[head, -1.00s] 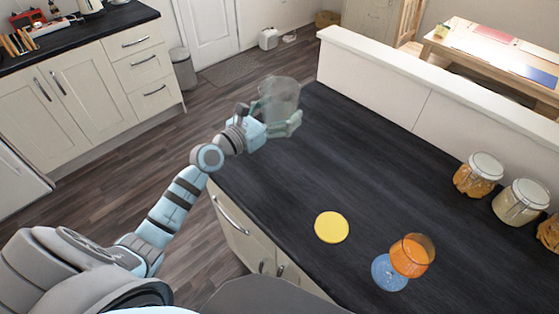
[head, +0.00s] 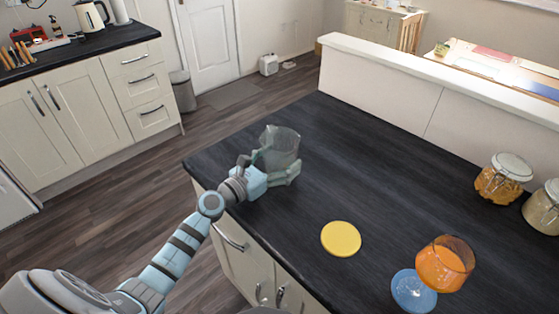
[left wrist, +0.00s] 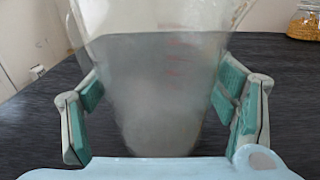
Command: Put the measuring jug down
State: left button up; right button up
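The clear measuring jug (head: 281,142) is upright over the dark worktop (head: 345,150), near its left edge. My left gripper (head: 284,176) is around the jug's lower part. In the left wrist view the jug (left wrist: 165,85) fills the space between the two green-padded fingers (left wrist: 160,105), which appear to touch its sides. Faint red markings show on its wall. The jug's base is partly hidden by the gripper, so I cannot tell whether it touches the worktop. My right gripper is not in view.
A yellow disc (head: 341,239) lies on the worktop. Lidded jars (head: 503,178) stand at the right by the low white wall (head: 440,110). The middle of the worktop is clear.

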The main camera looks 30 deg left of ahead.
aim_at(268, 168)
pick_arm(q)
jog(key=o, duration=0.3)
jog(key=shift+o, duration=0.2)
jog(key=shift+r, duration=0.3)
jog(key=v, duration=0.7)
jog(key=shift+s+f+b, duration=0.1)
jog(key=shift+f+b, duration=0.25)
jog(key=b+v, duration=0.2)
jog(key=v, duration=0.1)
jog(key=shift+s+a+f+b, duration=0.1)
jog(key=shift+s+a+b, duration=0.15)
jog(key=shift+s+b, duration=0.1)
jog(key=shift+s+a+b, duration=0.1)
jog(key=shift+s+b, duration=0.3)
jog(key=shift+s, duration=0.1)
jog(key=shift+r, duration=0.3)
